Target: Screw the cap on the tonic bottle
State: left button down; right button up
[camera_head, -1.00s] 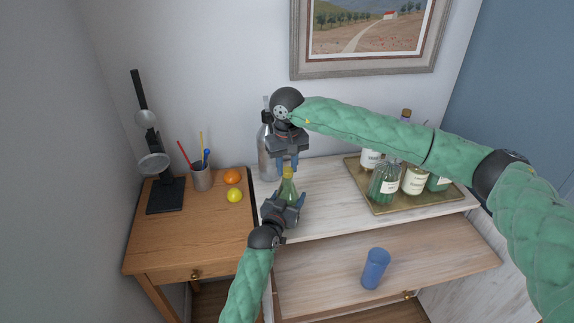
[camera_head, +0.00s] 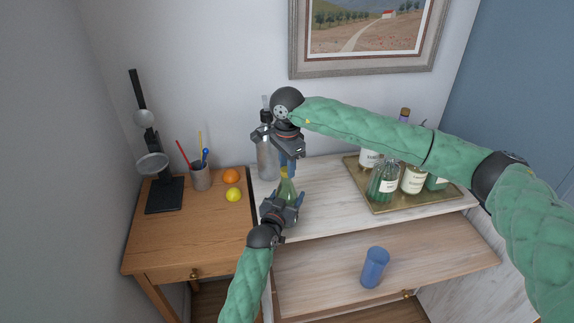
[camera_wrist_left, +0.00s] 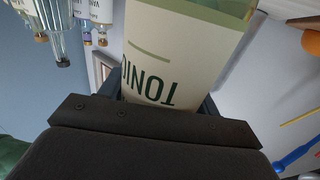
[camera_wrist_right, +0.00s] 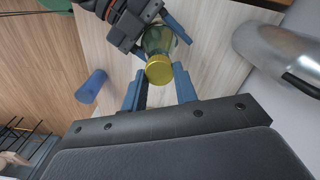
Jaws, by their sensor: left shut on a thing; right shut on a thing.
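The green tonic bottle (camera_head: 287,190) stands upright at the front left of the pale marble-look top. My left gripper (camera_head: 283,204) is shut around its body; the left wrist view shows its "TONIC" label (camera_wrist_left: 165,60) upside down and close up. The yellow cap (camera_wrist_right: 158,70) sits at the top of the bottle neck, seen from above in the right wrist view. My right gripper (camera_head: 287,167) points down from above and is shut on the cap, a finger on each side. Whether the thread is engaged cannot be seen.
A steel bottle (camera_head: 267,155) stands close behind the grippers. A gold tray (camera_head: 385,207) with several bottles is at the right, under my right arm. A blue cup (camera_head: 375,267) stands on the lower pull-out board. An orange (camera_head: 231,176) and a lemon (camera_head: 233,194) lie left.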

jog(key=m, duration=0.9)
jog(key=shift+m, duration=0.4)
jog(key=m, duration=0.9)
jog(key=shift+s, duration=0.1)
jog(key=o, duration=0.9)
jog(key=shift+o, duration=0.2)
jog(key=shift+r, duration=0.1)
jog(key=shift+s+r, duration=0.1)
jog(key=shift+r, duration=2)
